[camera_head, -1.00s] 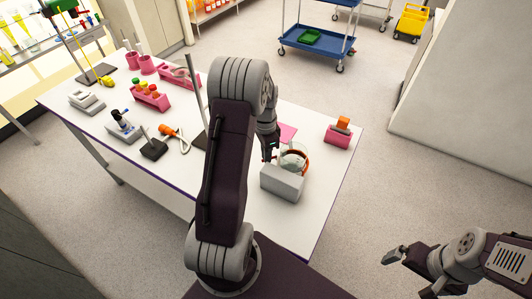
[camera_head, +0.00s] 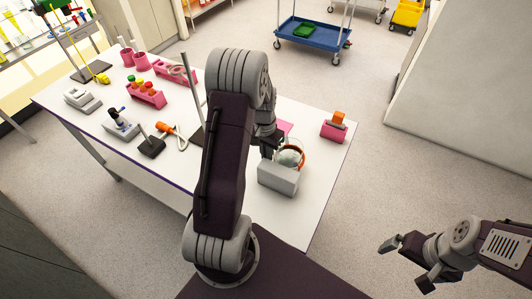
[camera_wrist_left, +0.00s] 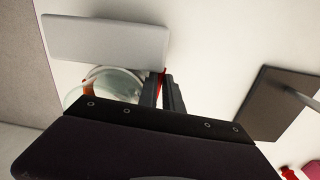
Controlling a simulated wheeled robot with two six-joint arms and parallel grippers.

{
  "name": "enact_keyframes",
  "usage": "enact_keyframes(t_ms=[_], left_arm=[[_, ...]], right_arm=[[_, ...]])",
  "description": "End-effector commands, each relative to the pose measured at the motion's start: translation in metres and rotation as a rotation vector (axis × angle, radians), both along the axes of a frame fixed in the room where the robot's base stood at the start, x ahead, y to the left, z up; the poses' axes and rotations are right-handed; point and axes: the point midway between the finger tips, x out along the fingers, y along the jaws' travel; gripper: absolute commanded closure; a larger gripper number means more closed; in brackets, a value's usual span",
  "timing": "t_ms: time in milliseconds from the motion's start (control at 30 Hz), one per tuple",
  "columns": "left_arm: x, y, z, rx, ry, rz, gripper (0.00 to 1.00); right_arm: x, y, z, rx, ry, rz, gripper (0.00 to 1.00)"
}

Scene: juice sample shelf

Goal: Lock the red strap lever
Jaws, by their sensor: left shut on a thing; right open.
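A round glass vessel (camera_head: 291,158) with an orange-red strap (camera_head: 302,156) around it stands behind a grey block (camera_head: 278,178) near the table's right end. In the left wrist view the vessel (camera_wrist_left: 108,88) and grey block (camera_wrist_left: 105,38) show beyond my fingers. My left gripper (camera_head: 269,152) is low beside the vessel's left side. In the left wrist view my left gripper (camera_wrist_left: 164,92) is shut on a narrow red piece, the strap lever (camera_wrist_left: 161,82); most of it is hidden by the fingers. My right gripper (camera_head: 402,262) is open and empty, off the table at the lower right.
A pink holder (camera_head: 334,131) with an orange item stands at the table's right edge. A dark stand base (camera_wrist_left: 278,100) with a rod is near my left gripper. Pink racks (camera_head: 147,97) and tools are further left. The table front right is clear.

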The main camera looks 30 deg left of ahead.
Motion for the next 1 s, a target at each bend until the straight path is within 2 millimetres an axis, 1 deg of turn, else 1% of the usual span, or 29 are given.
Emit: enact_keyframes(t_ms=[433,500,533,1000], left_arm=[[0.0015,0.0003,0.0012,0.002,-0.004,0.010,1.00],[0.0015,0.0003,0.0011,0.002,-0.004,0.010,0.77],[0.0014,0.0003,0.0011,0.002,-0.005,0.009,0.69],[-0.0004,-0.0016,-0.0002,-0.002,0.001,0.009,0.69]], right_arm=[[0.0000,0.0000,0.0006,0.000,0.000,0.000,0.00],[0.0000,0.0000,0.0006,0.000,0.000,0.000,0.00],[0.0000,0.0000,0.0006,0.000,0.000,0.000,0.00],[0.0000,0.0000,0.0003,0.000,0.000,0.000,0.00]])
